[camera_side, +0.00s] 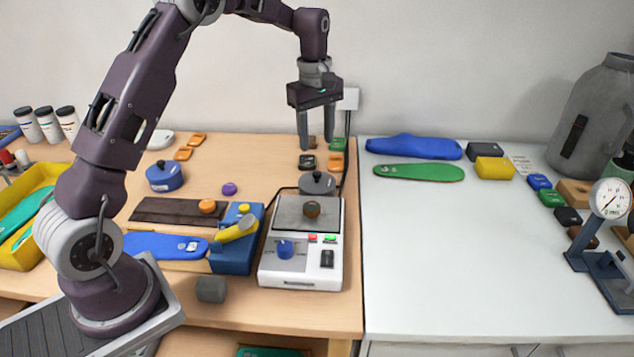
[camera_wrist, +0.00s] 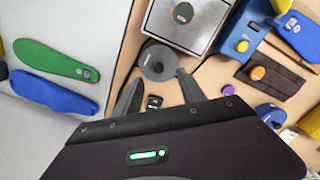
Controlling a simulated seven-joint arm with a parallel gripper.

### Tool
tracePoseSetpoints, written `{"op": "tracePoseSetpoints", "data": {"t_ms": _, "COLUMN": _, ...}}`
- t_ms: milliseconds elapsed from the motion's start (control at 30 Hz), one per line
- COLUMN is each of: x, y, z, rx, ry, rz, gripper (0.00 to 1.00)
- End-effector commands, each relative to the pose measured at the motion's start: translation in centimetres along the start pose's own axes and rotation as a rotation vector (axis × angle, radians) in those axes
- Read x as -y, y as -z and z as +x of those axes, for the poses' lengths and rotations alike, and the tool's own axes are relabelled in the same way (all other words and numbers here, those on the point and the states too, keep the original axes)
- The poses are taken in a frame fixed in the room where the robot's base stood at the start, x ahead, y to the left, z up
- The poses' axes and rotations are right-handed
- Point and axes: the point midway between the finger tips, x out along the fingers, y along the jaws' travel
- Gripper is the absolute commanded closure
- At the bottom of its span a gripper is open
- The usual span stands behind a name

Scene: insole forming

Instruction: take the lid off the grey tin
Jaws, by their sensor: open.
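The grey tin (camera_side: 317,183) is small and round, with its lid on and a small knob on top. It stands just behind the white hot-plate device in the side view. In the wrist view the grey tin (camera_wrist: 158,64) appears just beyond my fingertips. My gripper (camera_side: 316,144) points down, open and empty, higher than the tin and apart from it. Its two fingers also show in the wrist view (camera_wrist: 160,77), one to each side of the tin's near edge. The seam between lid and tin is too small to make out.
The white device (camera_side: 302,275) with its metal plate (camera_side: 325,222) stands close in front of the tin. Small black (camera_side: 307,162) and orange (camera_side: 337,161) blocks lie behind it. A blue tin (camera_side: 164,177) stands to the left. A black cable runs close by on the right.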

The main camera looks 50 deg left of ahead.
Motion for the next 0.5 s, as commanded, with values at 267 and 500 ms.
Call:
{"op": "tracePoseSetpoints", "data": {"t_ms": 267, "x": -0.9, "y": 1.6, "z": 5.1, "rx": 0.01, "ry": 0.037, "rz": -0.107, "gripper": 0.53}}
{"op": "tracePoseSetpoints", "data": {"t_ms": 500, "x": -0.7, "y": 1.4, "z": 9.4, "rx": 0.011, "ry": 0.037, "rz": -0.104, "gripper": 0.53}}
